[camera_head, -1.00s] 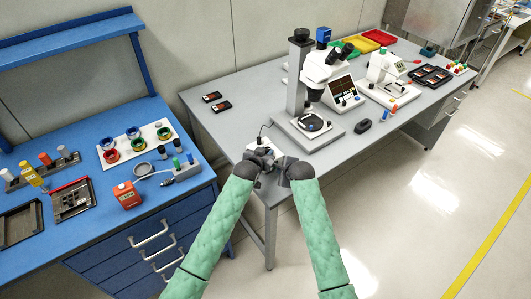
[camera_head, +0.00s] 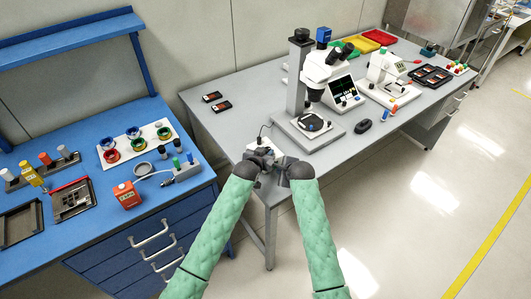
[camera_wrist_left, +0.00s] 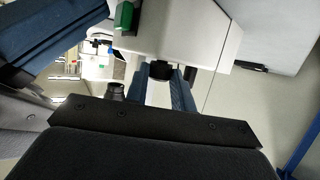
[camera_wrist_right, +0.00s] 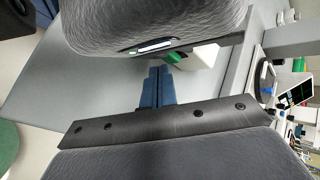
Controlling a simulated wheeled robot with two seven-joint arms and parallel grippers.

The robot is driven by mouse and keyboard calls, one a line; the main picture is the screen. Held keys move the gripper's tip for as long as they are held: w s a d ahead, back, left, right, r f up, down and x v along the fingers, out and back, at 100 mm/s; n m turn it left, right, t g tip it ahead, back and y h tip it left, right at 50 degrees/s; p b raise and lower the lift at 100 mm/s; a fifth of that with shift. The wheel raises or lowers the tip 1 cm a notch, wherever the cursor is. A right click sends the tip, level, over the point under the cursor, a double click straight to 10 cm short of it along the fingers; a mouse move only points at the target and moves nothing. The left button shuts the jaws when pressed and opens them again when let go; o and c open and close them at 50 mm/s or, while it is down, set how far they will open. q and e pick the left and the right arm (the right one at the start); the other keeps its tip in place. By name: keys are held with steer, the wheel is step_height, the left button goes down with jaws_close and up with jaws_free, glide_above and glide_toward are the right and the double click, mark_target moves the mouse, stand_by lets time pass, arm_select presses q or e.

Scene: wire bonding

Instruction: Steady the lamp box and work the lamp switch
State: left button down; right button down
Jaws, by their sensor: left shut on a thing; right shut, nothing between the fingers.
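The lamp box (camera_head: 258,151) is a small pale box at the grey table's front left edge, partly hidden by my grippers in the head view. In the left wrist view the box (camera_wrist_left: 190,30) is large, with a green switch (camera_wrist_left: 125,15) on it. My left gripper (camera_wrist_left: 165,88) is shut on a pale part of the box. My right gripper (camera_wrist_right: 158,75) is shut and empty, its blue fingertips close to the box. In the right wrist view the green switch (camera_wrist_right: 174,57) and box (camera_wrist_right: 203,57) show just beyond the tips; I cannot tell whether they touch.
A microscope (camera_head: 322,75) stands on the grey table (camera_head: 232,122) behind the box, with a dark mouse-shaped item (camera_head: 363,126) to its right. A cable rises behind the box. A blue workbench (camera_head: 95,215) with rings and tools is at left. The table's left part is mostly clear.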

steer(key=shift+s+d, duration=0.9)
steer(key=shift+s, duration=0.35)
steer(key=shift+s+d, duration=0.9)
steer(key=shift+s, duration=0.3)
arm_select(q)
steer(key=c, duration=1.1)
jaws_free()
steer(key=shift+s, duration=0.1)
